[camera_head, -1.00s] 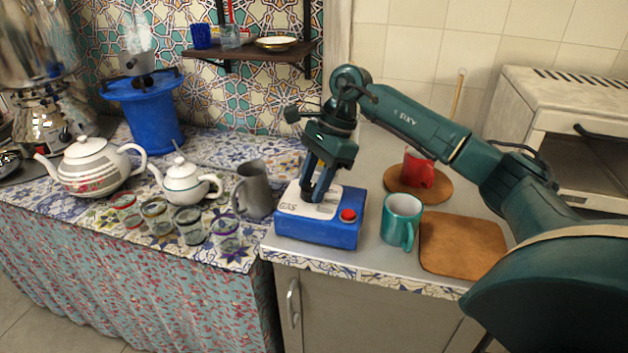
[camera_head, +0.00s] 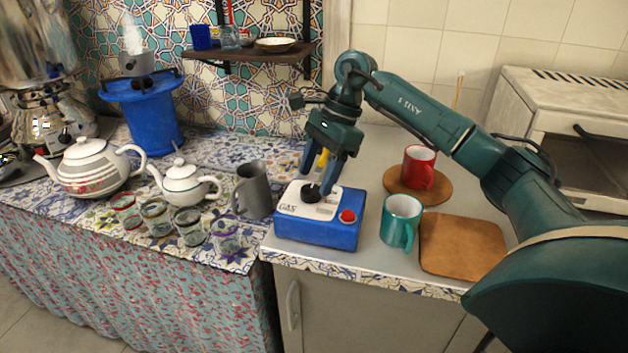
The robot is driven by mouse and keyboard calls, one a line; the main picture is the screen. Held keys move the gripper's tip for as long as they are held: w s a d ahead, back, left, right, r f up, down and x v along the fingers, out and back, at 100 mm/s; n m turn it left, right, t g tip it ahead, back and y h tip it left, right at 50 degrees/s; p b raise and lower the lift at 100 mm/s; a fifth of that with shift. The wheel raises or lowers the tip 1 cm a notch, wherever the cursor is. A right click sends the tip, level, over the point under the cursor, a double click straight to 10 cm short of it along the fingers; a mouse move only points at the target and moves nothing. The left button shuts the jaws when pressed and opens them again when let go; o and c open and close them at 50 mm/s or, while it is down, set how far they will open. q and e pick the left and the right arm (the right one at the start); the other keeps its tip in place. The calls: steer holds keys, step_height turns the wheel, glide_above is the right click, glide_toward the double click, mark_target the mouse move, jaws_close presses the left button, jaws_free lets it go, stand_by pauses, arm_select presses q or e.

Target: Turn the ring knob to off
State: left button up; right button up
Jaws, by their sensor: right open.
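A blue box with a white top marked "GAS" (camera_head: 345,233) stands on the grey counter. A round black knob (camera_head: 311,193) sits on its white top, and a red button (camera_head: 348,216) is at its right front corner. I cannot read the knob's setting. My right gripper (camera_head: 317,180) points down over the box, with its fingers spread just above and behind the knob. It is open and holds nothing that I can see. A small yellow part shows between the fingers. My left gripper is not in view.
A teal mug (camera_head: 402,222) stands close to the right of the box, beside a wooden board (camera_head: 462,246). A red mug (camera_head: 419,167) is behind on a round board. A grey pitcher (camera_head: 254,190) stands close on the left, near several glasses and two teapots.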

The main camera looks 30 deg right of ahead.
steer(key=v, duration=1)
steer(key=shift+r, duration=0.35)
